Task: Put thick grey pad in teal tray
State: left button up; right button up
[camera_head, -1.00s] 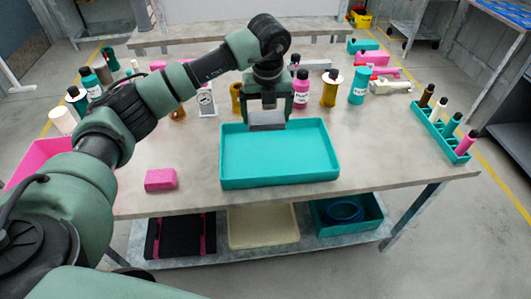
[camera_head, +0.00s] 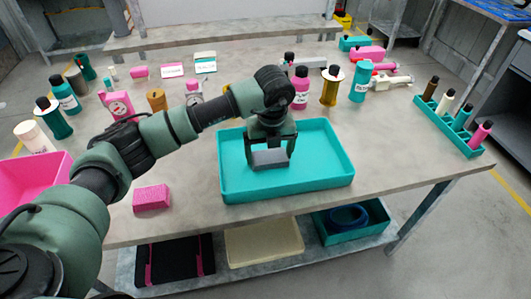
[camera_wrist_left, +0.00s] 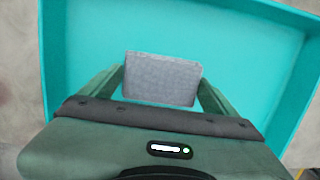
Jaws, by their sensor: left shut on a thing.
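The thick grey pad (camera_head: 270,159) is held between the fingers of my left gripper (camera_head: 269,155), over the teal tray (camera_head: 323,167). In the left wrist view the grey pad (camera_wrist_left: 163,79) sits between the two green fingers of the left gripper (camera_wrist_left: 160,88), with the teal tray's floor (camera_wrist_left: 230,50) behind it. I cannot tell whether the pad touches the tray floor. The tray is otherwise empty where it shows. My right gripper is not in view.
A pink block (camera_head: 152,198) lies left of the tray, and a pink bin (camera_head: 36,183) stands at the far left. Bottles, including a teal one (camera_head: 360,82), stand behind the tray. A teal rack (camera_head: 445,128) with several bottles is at the right.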

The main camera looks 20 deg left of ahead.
aim_at(272, 162)
pick_arm(q)
jog(key=shift+s+d+r, duration=0.15)
jog(key=shift+d, duration=0.25)
jog(key=shift+f, duration=0.25)
jog(key=o, duration=1.1)
jog(key=shift+c, duration=0.2)
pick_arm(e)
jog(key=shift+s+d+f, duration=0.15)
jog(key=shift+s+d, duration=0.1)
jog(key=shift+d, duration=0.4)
pick_arm(q)
jog(key=shift+r, duration=0.15)
notch_tip(272, 162, up, 12)
jog(key=s+p, duration=0.1)
jog(key=p, duration=0.6)
jog(key=shift+s+d, duration=0.25)
jog(key=shift+d, duration=0.1)
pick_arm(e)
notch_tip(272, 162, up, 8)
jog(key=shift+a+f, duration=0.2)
